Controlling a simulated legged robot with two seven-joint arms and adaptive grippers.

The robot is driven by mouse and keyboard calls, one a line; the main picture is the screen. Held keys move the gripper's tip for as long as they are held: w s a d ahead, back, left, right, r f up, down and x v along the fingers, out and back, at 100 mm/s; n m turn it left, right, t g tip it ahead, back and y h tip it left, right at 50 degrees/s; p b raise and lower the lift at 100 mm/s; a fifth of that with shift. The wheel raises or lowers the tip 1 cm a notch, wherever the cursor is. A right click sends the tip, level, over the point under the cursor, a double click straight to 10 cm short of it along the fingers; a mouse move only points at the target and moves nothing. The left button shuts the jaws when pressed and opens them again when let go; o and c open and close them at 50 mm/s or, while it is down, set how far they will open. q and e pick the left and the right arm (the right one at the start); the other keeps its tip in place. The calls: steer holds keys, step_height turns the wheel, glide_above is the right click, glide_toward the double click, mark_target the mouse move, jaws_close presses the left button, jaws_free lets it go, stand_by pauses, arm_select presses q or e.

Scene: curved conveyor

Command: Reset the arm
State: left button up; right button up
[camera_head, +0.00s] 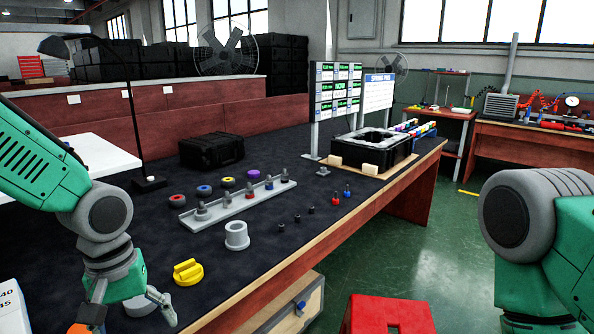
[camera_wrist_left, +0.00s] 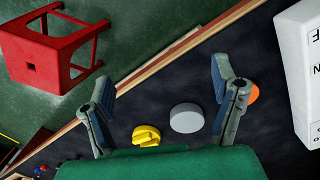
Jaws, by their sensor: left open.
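My left gripper (camera_head: 130,311) hangs low over the near left end of the dark table (camera_head: 215,302). In the left wrist view its two fingers (camera_wrist_left: 163,80) are spread wide with nothing between them. A grey disc (camera_wrist_left: 187,117) lies on the table below the gripper, and it also shows partly hidden in the head view (camera_head: 138,307). A yellow knobbed piece (camera_head: 188,273) lies just to the right of the gripper. My right arm (camera_head: 535,225) is at the right edge over the floor; its gripper is out of the frame.
A grey cylinder (camera_head: 237,236) and a rail of pegs (camera_head: 235,205) stand beyond the yellow piece. A white box (camera_head: 12,308) is at the near left. A red stool (camera_head: 388,315) stands on the floor beside the table. A black case (camera_head: 211,150) sits farther back.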

arm_select(q)
steer(key=s+d+f+m+h, duration=0.1)
steer(key=s+f, duration=0.4)
steer(key=f, duration=0.4)
steer(key=s+d+f+m, duration=0.1)
steer(key=s+d+f, duration=0.1)
steer(key=s+f, duration=0.45)
steer(key=s+a+f+m+y, duration=0.1)
steer(key=s+a+f+m, duration=0.2)
steer(key=s+f, duration=0.6)
steer(key=shift+s+a+f+t+y+p, duration=0.3)
steer(key=shift+s+a+f+t, duration=0.1)
steer(key=shift+s+a, duration=0.6)
steer(key=shift+w+a, duration=0.15)
steer(key=shift+w, duration=0.15)
